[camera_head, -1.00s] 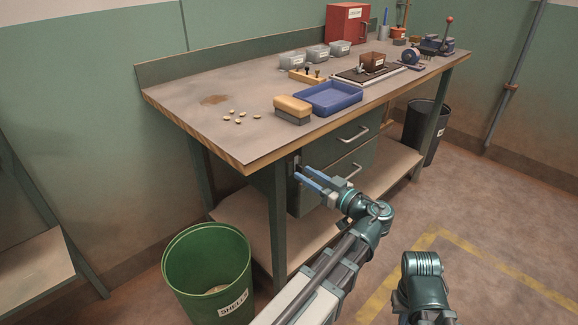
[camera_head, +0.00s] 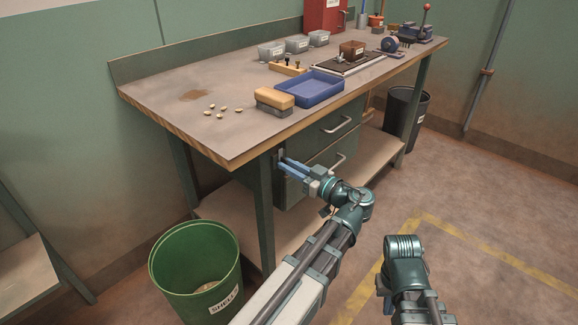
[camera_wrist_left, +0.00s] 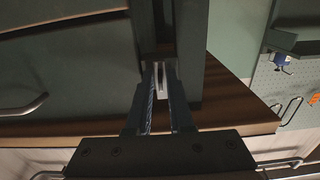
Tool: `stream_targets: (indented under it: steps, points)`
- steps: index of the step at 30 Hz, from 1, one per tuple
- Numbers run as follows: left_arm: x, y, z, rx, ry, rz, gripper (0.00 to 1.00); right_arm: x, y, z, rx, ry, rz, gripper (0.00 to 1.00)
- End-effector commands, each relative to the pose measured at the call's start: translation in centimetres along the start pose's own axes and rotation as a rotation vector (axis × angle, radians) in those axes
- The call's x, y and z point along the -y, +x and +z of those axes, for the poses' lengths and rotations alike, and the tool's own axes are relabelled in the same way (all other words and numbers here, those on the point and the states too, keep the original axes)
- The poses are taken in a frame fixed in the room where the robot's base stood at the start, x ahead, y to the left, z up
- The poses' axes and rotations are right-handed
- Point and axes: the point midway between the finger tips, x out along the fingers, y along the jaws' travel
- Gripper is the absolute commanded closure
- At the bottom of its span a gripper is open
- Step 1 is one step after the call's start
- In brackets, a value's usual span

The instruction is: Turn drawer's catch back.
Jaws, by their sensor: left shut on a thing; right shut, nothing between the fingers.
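The drawer unit (camera_head: 326,133) hangs under the bench, with two grey bar handles on its dark green fronts. The catch (camera_head: 281,154) is a small pale piece at the unit's left end, by the bench's front leg. My left gripper (camera_head: 283,164) is at the catch, its blue fingers closed around it. In the left wrist view the catch (camera_wrist_left: 158,74) shows as a pale upright strip between the fingertips; its far part is hidden. My right gripper (camera_head: 387,304) is low in front of the bench, mostly hidden by its own arm, shut and empty.
The bench top (camera_head: 165,100) carries a blue tray (camera_head: 310,90), a brush block (camera_head: 274,99), grey bins and scattered nuts. A green bin (camera_head: 195,270) stands on the floor at left, a black bin (camera_head: 402,120) at right. Floor in front is open.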

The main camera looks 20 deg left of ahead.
Motion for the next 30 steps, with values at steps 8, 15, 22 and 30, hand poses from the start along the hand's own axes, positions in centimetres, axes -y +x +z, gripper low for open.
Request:
stream_targets:
  steps: [8, 15, 22, 30]
  points:
    - [0.06, 0.01, -0.02, 0.0, 0.127, 0.0, 1.0, 0.0, -0.02, 0.0, 0.0, 0.0, 0.0, 1.0]
    - [0.15, 0.01, -0.05, 0.0, 0.341, 0.0, 1.0, 0.0, -0.04, 0.0, 0.0, 0.0, 0.0, 1.0]
    - [0.23, 0.0, -0.09, 0.0, 0.56, 0.0, 1.0, -0.01, -0.09, 0.01, 0.0, 0.0, 0.0, 1.0]
    - [0.3, 0.0, -0.17, 0.0, 0.816, 0.0, 1.0, -0.02, -0.17, 0.01, 0.0, 0.0, 0.0, 1.0]
